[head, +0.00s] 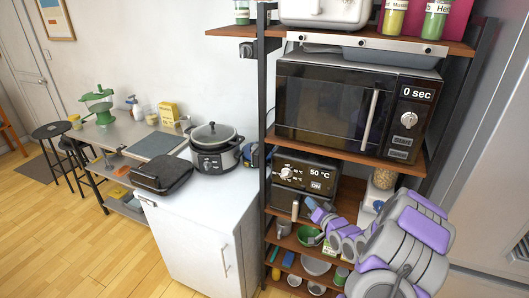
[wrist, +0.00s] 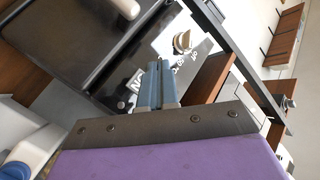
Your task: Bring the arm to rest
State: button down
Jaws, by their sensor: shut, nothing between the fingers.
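My gripper (wrist: 157,84) shows in the wrist view with its two grey-blue fingers together and nothing between them. Its dark mounting plate and purple body fill the bottom of that view. In the head view my grey and purple arm comes in from the lower right and reaches left across the front of the shelf unit (head: 345,152). The gripper end lies in front of the toaster oven (head: 309,178), below the microwave (head: 345,102). The fingertips are small there, and I cannot tell whether they touch anything.
Bowls and jars stand on the lower shelves beside my arm. Left of the unit, a white cabinet (head: 195,240) carries a slow cooker (head: 213,158) and a black appliance (head: 161,174). A fridge (head: 498,150) stands at the right.

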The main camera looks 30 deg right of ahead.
jog(key=s+a+r+n+g, duration=0.2)
jog(key=a+r+g, duration=0.15)
jog(key=a, duration=0.45)
jog(key=s+a+r+n+g, duration=0.3)
jog(key=a+g, duration=0.2)
jog(key=a, duration=0.2)
jog(key=s+a+r+n+g, duration=0.1)
jog(key=s+a+r+g, duration=0.2)
jog(key=s+a, duration=0.3)
jog(key=s+a+r+n+g, duration=0.1)
jog(key=s+a+r+g, duration=0.2)
jog(key=s, duration=1.4)
jog(key=s+a+r+n+g+y, duration=0.1)
jog(key=s+a+r+g, duration=0.1)
jog(key=s+a, duration=0.8)
jog(key=shift+s+a+r+g, duration=0.35)
jog(key=shift+s+r+g, duration=0.05)
jog(key=shift+s+g, duration=0.45)
